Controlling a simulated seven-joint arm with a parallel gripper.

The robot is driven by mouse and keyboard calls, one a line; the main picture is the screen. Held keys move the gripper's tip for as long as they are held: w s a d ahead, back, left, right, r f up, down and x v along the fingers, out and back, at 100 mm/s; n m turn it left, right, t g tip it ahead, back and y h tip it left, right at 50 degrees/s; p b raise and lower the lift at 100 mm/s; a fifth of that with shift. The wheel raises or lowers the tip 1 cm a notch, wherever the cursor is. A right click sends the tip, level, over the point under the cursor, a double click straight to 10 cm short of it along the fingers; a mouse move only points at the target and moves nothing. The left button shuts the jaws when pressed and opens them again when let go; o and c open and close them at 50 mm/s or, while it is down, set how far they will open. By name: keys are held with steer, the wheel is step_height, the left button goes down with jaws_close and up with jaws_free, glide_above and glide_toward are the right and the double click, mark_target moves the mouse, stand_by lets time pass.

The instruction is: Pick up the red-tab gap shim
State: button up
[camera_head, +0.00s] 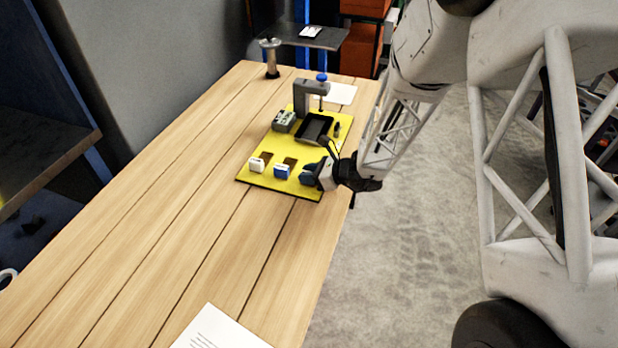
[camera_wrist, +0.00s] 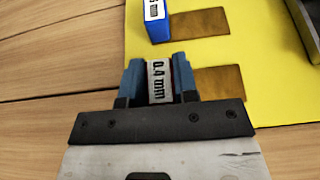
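My gripper (camera_wrist: 160,82) has its two blue fingers on either side of a tab with a white label reading "0.4 mm" (camera_wrist: 160,80). I see no gap between the fingers and the tab. In the head view my gripper (camera_head: 311,174) covers this tab. A blue tab (camera_head: 282,171) stands just left of it and also shows in the wrist view (camera_wrist: 157,22). A white tab (camera_head: 257,164) stands farther left.
The tabs stand on a yellow board (camera_head: 262,181) on the wooden table (camera_head: 190,190). Brown patches (camera_wrist: 220,83) lie beside the tabs. Behind are a black tray (camera_head: 314,128), a grey-green block (camera_head: 284,121) and a grey clamp frame (camera_head: 305,96). The near table is clear except for paper (camera_head: 215,330).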

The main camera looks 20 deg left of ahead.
steer(key=c, duration=0.3)
steer(key=shift+r, duration=0.15)
steer(key=shift+r, duration=1.1)
steer(key=shift+s+d+r, duration=0.3)
steer(key=shift+s+r, duration=0.15)
steer(key=shift+r, duration=0.15)
steer(key=s+d, duration=0.2)
steer(key=s, duration=0.2)
steer(key=s+d+r, duration=0.1)
steer(key=s+d, duration=0.2)
steer(key=s, duration=0.1)
steer(key=s+d, duration=0.3)
steer(key=s, duration=0.1)
steer(key=shift+s+d+r, duration=0.15)
steer(key=shift+d+r, duration=0.05)
steer(key=shift+d, duration=0.05)
